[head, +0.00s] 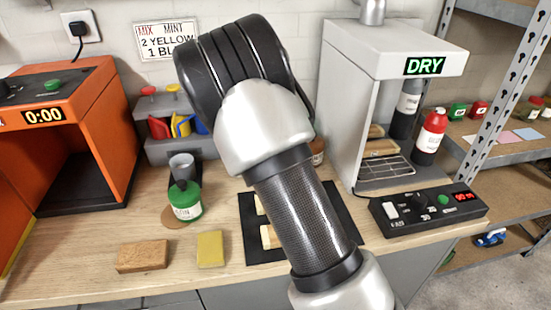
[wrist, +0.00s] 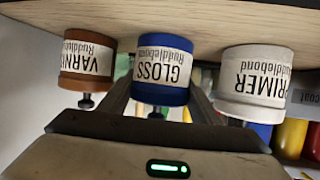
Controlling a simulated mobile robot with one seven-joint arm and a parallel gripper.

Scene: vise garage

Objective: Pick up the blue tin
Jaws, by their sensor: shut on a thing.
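The blue tin (wrist: 162,67), labelled GLOSS, shows in the wrist view, which is upside down. It sits between the two fingers of my gripper (wrist: 160,92), which is shut on it. Its base appears at the wooden surface; I cannot tell whether it touches. In the head view my arm hides the blue tin and my gripper.
A brown VARNISH tin (wrist: 88,68) and a white PRIMER tin (wrist: 253,85) stand close on either side of the blue tin. In the head view, the bench holds a green tin (head: 184,201), an orange machine (head: 70,150) and a grey DRY cabinet (head: 345,100).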

